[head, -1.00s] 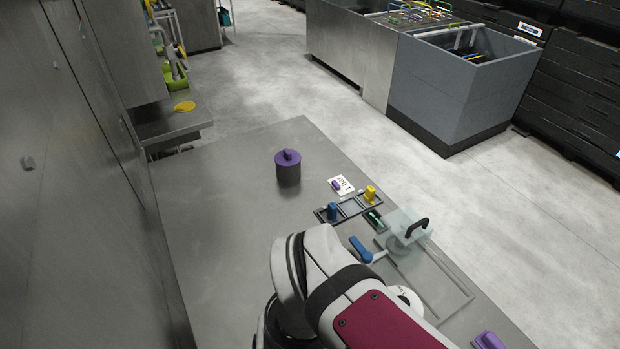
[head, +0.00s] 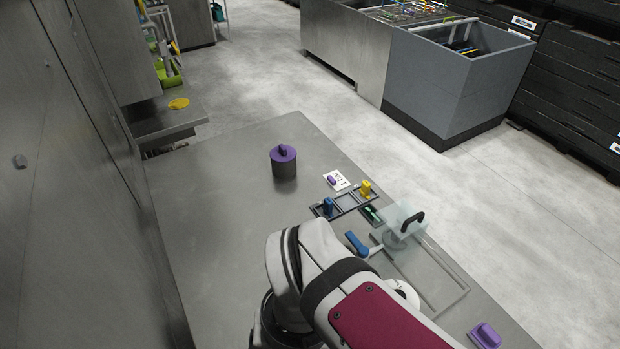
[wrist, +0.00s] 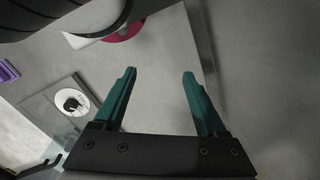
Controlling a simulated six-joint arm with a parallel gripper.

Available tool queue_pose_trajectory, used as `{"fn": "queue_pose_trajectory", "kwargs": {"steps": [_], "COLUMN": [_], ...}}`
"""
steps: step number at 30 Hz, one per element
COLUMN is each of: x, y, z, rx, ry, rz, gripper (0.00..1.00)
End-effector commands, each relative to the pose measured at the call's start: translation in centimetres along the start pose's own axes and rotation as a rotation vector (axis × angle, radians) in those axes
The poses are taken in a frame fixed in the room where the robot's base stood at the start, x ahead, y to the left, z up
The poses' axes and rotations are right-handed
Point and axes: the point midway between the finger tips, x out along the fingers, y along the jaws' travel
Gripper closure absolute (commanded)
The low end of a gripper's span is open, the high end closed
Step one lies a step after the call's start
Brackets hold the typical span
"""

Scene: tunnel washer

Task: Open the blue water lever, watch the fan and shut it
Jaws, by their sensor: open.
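The blue lever (head: 356,243) shows in the head view just beyond my arm, beside a clear block with a black handle (head: 412,221). Its blue grip points up and left in the picture. A white disc (head: 406,292) is partly hidden behind my arm. In the wrist view a white disc with a black piece at its middle (wrist: 76,103) lies at the left; I cannot tell whether it is the fan. My gripper (wrist: 159,75) is open and empty, its green fingers wide apart over bare grey surface. The head view hides it behind my arm.
A purple-lidded pot (head: 284,162) stands on the metal table. A dark frame (head: 346,204) holds a blue and a yellow piece near a card (head: 336,181). A purple block (head: 485,335) lies at the right front. The table's left part (head: 210,240) is clear.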

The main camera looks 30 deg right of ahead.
Motion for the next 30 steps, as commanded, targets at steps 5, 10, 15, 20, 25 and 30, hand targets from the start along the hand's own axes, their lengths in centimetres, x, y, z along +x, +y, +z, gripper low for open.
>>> {"fn": "queue_pose_trajectory", "kwargs": {"steps": [5,10,15,20,25,30], "x": [-1.8,-7.2,-7.1,-5.0,-3.4,0.8], "y": [-0.6,1.4,11.8,19.8,21.5,20.4], "z": [-2.7,-16.9,-29.4,-33.3,-33.8,-33.3], "rx": [0.081,0.456,0.834,1.037,1.082,1.079], "ry": [-0.015,-0.088,-0.160,-0.195,-0.204,-0.205], "rz": [0.000,-0.020,-0.082,-0.134,-0.146,-0.145], "gripper": [0.00,0.00,0.00,0.00,0.00,0.00]}}
